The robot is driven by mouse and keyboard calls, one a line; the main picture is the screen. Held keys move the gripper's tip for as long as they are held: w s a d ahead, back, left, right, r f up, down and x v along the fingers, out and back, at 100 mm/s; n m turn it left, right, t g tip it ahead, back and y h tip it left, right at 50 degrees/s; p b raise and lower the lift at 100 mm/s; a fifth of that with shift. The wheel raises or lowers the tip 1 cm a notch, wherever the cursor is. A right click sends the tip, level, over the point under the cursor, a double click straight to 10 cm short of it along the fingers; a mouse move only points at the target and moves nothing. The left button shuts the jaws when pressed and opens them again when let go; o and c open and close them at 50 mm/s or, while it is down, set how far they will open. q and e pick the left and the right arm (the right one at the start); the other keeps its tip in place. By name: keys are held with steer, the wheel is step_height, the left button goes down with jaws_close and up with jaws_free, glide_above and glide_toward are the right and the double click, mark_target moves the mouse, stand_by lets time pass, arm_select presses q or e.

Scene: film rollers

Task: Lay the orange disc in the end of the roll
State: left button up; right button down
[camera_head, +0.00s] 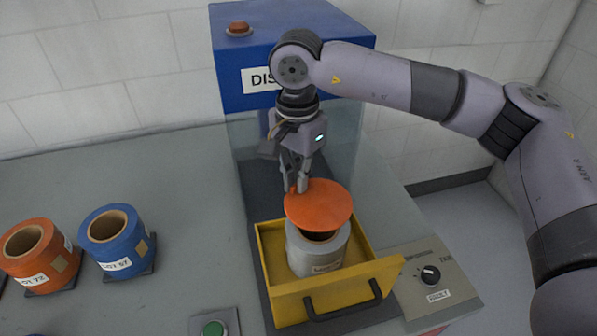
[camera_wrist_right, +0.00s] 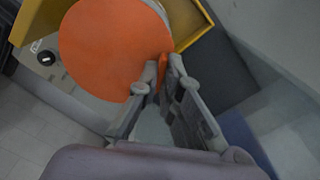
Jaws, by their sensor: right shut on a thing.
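The orange disc (camera_head: 320,205) is held at its edge by my right gripper (camera_head: 296,184), which is shut on it. The disc is over the upper end of the grey roll (camera_head: 314,254) and covers part of its opening; its near edge looks clear of the rim. I cannot tell whether the disc touches the roll. The roll stands upright in the yellow drawer (camera_head: 263,275). In the right wrist view the disc (camera_wrist_right: 110,48) hides most of the roll, and the fingertips (camera_wrist_right: 166,66) pinch a small tab at the disc's edge. My left gripper is not in view.
A blue-topped dispenser (camera_head: 226,60) with clear walls stands behind the open drawer. An orange roll (camera_head: 42,262) and a blue roll (camera_head: 122,245) stand at the left. A green button (camera_head: 213,329) and a black knob (camera_head: 430,275) flank the drawer. The bench between is clear.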

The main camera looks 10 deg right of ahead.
mark_target(299, 198)
step_height(299, 198, down, 4)
steer(key=shift+d+b, duration=0.1)
steer(key=shift+b, duration=0.9)
steer(key=shift+f+b, duration=0.65)
steer(key=shift+f, duration=0.1)
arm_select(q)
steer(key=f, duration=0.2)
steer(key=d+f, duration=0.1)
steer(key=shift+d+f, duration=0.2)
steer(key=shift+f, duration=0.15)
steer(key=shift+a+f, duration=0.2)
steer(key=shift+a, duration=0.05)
arm_select(e)
steer(key=shift+r, duration=0.1)
arm_select(q)
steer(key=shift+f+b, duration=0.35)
steer(key=shift+b, duration=0.2)
arm_select(e)
steer(key=c, duration=1.7)
jaws_free()
steer(key=shift+o, duration=0.2)
